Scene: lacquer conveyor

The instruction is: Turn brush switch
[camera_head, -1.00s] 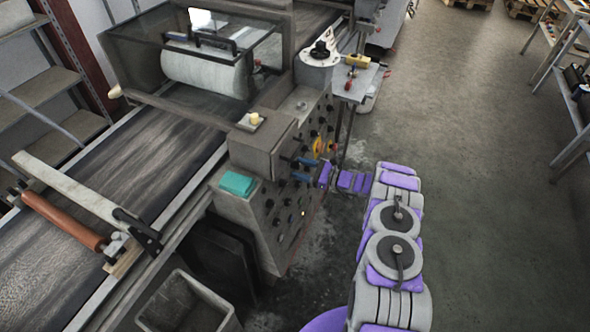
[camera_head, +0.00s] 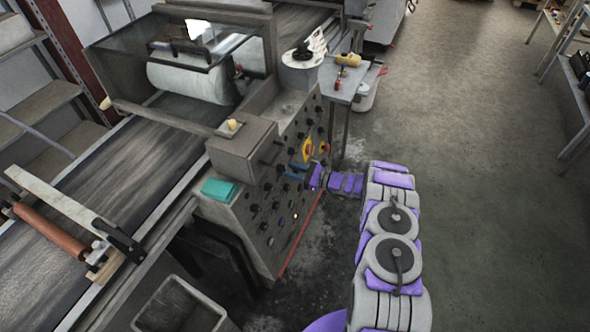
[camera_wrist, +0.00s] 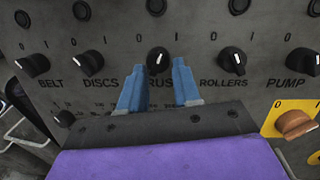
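The brush switch (camera_wrist: 158,60) is a black round knob with a small white mark, on the grey control panel (camera_wrist: 200,30). "0" and "1" are printed above it. Its label below is partly hidden by my fingers, with "RUS" readable. My gripper (camera_wrist: 157,68) is open, with one blue finger to the left and one to the right of the knob. I see a gap between each finger and the knob; the depth is hard to judge. In the head view, my gripper (camera_head: 296,171) is at the panel face, and the brush switch cannot be picked out.
Knobs labelled BELT (camera_wrist: 33,64), DISCS (camera_wrist: 88,64), ROLLERS (camera_wrist: 232,62) and PUMP (camera_wrist: 301,62) flank the switch. A yellow plate with an orange knob (camera_wrist: 295,124) is at lower right. A small shelf (camera_head: 342,84) with tools juts out beyond. Floor (camera_head: 480,150) at right is clear.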

